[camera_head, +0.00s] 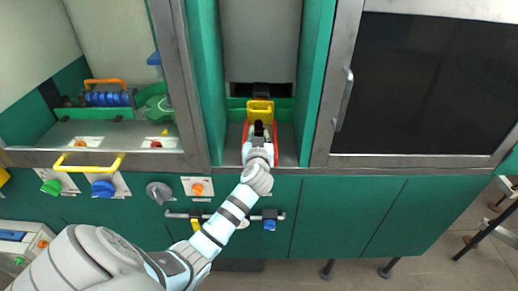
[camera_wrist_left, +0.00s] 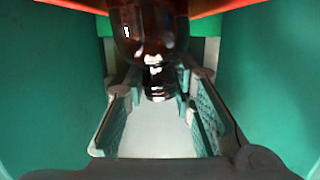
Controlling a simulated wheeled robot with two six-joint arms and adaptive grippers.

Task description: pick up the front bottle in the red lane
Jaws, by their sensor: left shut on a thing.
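My left gripper (camera_head: 258,134) reaches into the narrow open bay and is shut on a dark amber bottle (camera_wrist_left: 150,28). In the left wrist view, the fingers (camera_wrist_left: 158,105) stand on either side of the bottle's neck, and the glossy body shows beyond them. In the head view the gripper mostly covers the bottle. The red lane (camera_head: 276,146) shows as red edges on both sides of the gripper. Whether the bottle still touches the lane floor, I cannot tell. My right gripper is in neither view.
A yellow block-like part (camera_head: 260,109) stands behind the gripper. Green side walls (camera_head: 315,75) bound the bay closely. A dark-windowed door (camera_head: 425,85) is at right. Blue rings with an orange handle (camera_head: 104,82) sit in the left compartment. Knobs and handles line the green front.

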